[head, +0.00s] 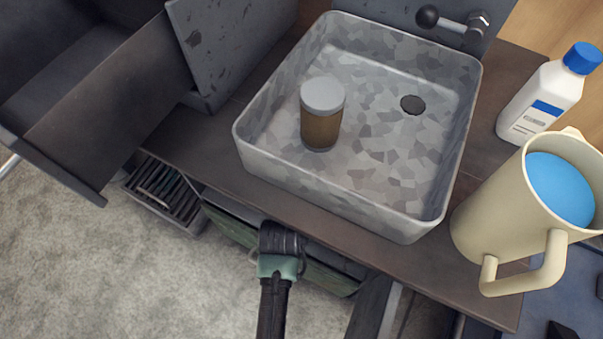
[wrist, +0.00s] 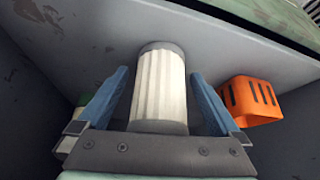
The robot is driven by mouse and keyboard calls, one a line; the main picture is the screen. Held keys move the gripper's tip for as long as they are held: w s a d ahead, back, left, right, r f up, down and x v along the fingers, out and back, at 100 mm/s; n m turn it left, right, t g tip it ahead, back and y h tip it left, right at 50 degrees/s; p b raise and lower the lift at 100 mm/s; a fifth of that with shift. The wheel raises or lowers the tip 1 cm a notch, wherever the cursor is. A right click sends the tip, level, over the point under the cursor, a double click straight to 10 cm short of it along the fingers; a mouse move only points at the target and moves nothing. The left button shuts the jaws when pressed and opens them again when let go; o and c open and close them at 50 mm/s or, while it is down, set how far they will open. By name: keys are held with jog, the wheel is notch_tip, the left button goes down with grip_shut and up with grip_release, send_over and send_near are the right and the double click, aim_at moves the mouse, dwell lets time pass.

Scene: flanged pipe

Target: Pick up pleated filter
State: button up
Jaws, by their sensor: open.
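The pleated filter (wrist: 160,82) is a white ribbed cylinder with a grey end cap, seen in the wrist view. It sits between the two blue fingers of my gripper (wrist: 158,74). The fingers are open, with a gap visible on each side of the filter. In the head view my arm reaches in below the counter's front edge; the fingers and the filter are hidden there.
Grey walls enclose the filter, with an orange slotted holder (wrist: 252,100) to its right. Above, the counter (head: 190,140) carries a speckled sink (head: 340,195) with a lidded brown jar (head: 321,128), a cream pitcher (head: 500,205) and a white bottle (head: 540,100).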

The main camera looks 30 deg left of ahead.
jog(key=shift+f, duration=0.1)
jog(key=c, duration=1.5)
jog(key=shift+o, duration=0.2)
jog(key=shift+r, duration=0.2)
